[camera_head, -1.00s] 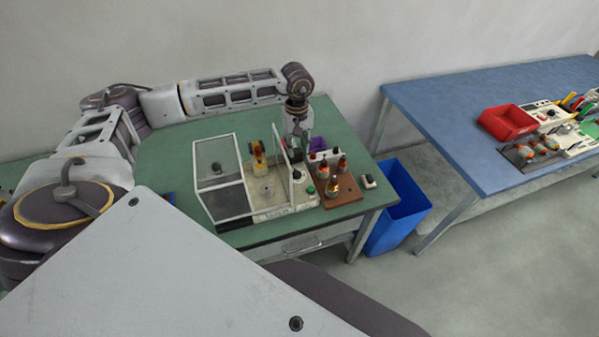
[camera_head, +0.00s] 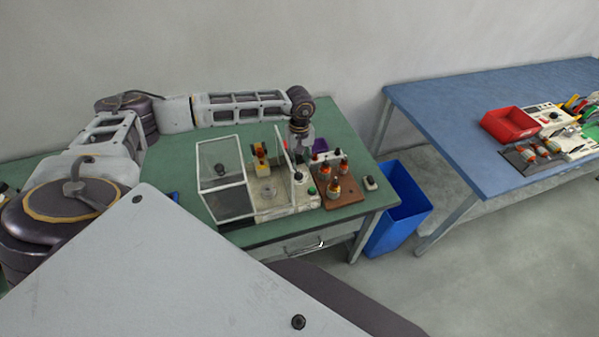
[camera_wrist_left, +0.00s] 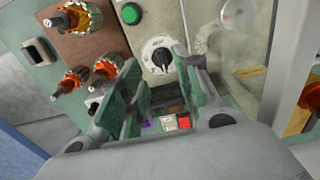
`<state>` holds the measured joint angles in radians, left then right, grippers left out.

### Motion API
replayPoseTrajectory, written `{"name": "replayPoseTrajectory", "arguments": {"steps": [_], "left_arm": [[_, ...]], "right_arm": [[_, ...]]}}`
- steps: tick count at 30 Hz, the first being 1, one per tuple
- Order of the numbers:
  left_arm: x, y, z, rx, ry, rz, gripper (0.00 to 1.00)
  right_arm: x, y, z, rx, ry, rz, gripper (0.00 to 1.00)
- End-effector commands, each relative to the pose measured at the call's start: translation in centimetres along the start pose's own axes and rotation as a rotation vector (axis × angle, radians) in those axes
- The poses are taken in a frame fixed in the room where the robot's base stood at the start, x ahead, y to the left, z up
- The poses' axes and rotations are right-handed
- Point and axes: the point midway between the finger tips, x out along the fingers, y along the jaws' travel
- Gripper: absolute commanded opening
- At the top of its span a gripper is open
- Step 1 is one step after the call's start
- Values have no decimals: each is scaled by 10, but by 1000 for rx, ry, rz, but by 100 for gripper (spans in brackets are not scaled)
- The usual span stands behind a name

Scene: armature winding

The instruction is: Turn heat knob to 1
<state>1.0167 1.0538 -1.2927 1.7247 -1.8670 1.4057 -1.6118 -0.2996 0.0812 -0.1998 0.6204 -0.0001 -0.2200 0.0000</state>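The heat knob (camera_wrist_left: 159,55) is a dark knob on a round white dial, on the pale panel of the winding machine (camera_head: 284,205). In the left wrist view it lies between the fingertips of my left gripper (camera_wrist_left: 157,68), which is open, with a green pad on each finger. I see no contact with the knob, and the dial numbers are too small to read. In the head view my left gripper (camera_head: 299,150) points down just above and behind the knob (camera_head: 298,176). My right gripper is not in view.
A green button (camera_wrist_left: 131,13) is beside the knob. A brown board (camera_head: 350,199) with several copper armatures stands to the right. A clear guard (camera_head: 221,170) is at left. A red button (camera_wrist_left: 184,122) shows between the fingers. A blue bin (camera_head: 398,215) stands beside the green table (camera_head: 170,158).

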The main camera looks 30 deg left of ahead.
Motion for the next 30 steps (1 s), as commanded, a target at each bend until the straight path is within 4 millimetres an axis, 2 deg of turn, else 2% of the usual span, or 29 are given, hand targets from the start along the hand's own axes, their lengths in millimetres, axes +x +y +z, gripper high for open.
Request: {"name": "replayPoseTrajectory", "arguments": {"steps": [15,21,30], "left_arm": [[65,0,0,-1,-1,-2,33],[78,0,0,-1,0,-1,33],[81,0,0,0,0,-1,33]], "right_arm": [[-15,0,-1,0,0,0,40],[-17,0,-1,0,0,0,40],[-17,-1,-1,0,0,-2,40]]}}
